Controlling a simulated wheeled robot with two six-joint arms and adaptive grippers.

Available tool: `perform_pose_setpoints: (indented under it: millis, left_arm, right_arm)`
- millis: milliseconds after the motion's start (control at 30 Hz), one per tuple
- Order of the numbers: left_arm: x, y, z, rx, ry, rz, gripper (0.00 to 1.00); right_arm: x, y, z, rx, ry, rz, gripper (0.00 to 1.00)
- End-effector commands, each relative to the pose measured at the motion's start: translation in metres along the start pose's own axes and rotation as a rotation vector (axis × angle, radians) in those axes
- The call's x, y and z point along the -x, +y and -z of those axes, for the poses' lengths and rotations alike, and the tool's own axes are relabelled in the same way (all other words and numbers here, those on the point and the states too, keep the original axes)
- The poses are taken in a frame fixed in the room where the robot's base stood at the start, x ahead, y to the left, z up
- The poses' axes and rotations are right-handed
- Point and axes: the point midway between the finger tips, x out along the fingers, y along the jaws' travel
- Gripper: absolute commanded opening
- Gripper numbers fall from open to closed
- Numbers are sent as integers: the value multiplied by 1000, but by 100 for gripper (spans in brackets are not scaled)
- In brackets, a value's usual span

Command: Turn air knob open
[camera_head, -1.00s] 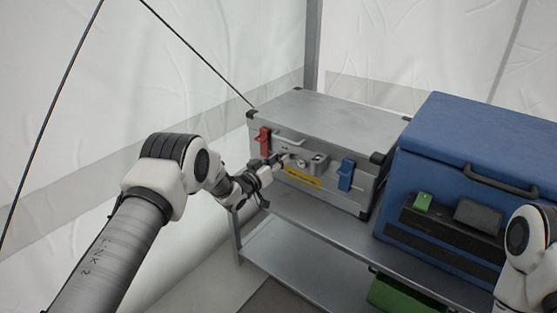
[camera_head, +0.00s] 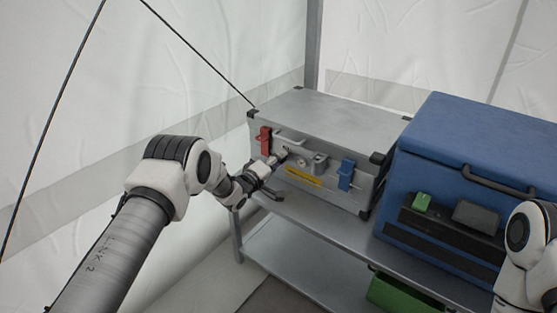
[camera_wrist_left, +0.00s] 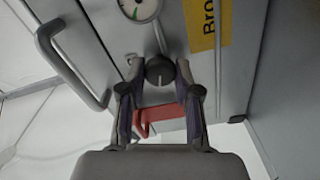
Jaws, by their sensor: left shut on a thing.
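The grey metal case (camera_head: 330,130) stands on the shelf with its front panel facing me. A dark round knob (camera_wrist_left: 159,70) with a light pointer mark sits on that panel in the left wrist view. My left gripper (camera_wrist_left: 160,72) is shut on the knob, with one finger on each side of it. In the head view, my left gripper (camera_head: 279,158) reaches the panel from the left and partly hides the knob. A small round gauge (camera_wrist_left: 138,8) with a green zone is beside the knob and also shows in the head view (camera_head: 301,163). My right gripper is out of view.
The panel has a grey handle (camera_wrist_left: 66,62), a red latch (camera_head: 265,140), a blue latch (camera_head: 346,174) and a yellow label (camera_head: 303,177). A blue cooler box (camera_head: 470,135) stands to the right. A green bin (camera_head: 400,297) is below. Bare shelf (camera_head: 305,209) lies before the case.

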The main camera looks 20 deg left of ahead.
Motion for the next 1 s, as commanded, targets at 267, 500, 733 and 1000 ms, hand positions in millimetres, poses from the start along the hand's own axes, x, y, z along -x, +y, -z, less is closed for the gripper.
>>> perform_pose_setpoints:
  millis: [267,500,733,1000]
  left_arm:
    - [0,-1,1,261,1,0,0]
    - [0,-2,0,487,1,0,0]
    - [0,-2,0,675,1,0,0]
    - [0,-3,-1,814,1,0,0]
  right_arm:
    - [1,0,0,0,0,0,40]
    - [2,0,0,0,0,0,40]
    - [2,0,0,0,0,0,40]
    - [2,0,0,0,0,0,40]
